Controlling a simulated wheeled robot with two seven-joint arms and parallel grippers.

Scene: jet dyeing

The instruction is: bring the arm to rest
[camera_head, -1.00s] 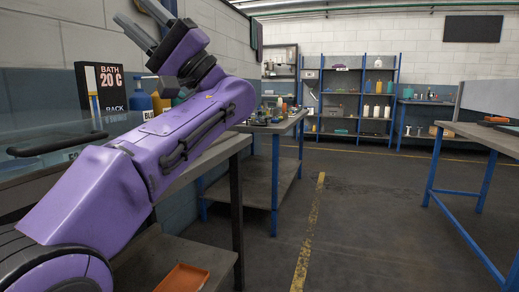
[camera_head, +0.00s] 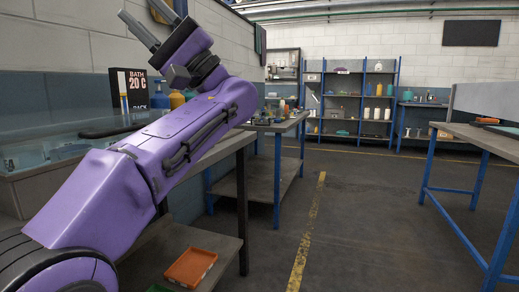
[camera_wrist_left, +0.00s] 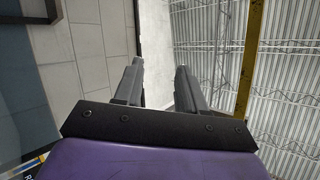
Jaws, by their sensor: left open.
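My purple left arm (camera_head: 150,160) rises from the lower left of the head view, bent upward. Its left gripper (camera_head: 142,8) is at the top left, pointing up with two grey fingers apart. In the left wrist view the same gripper (camera_wrist_left: 159,65) is open and empty, with pale wall and ceiling behind its fingers. It touches nothing that I can see. My right gripper is not in view.
A grey bench (camera_head: 222,150) with an orange tray (camera_head: 190,267) on its lower shelf stands beside my arm. A bath sign (camera_head: 131,92) and bottles stand behind the arm. Another table (camera_head: 475,133) is at right. The floor (camera_head: 365,215) between is clear.

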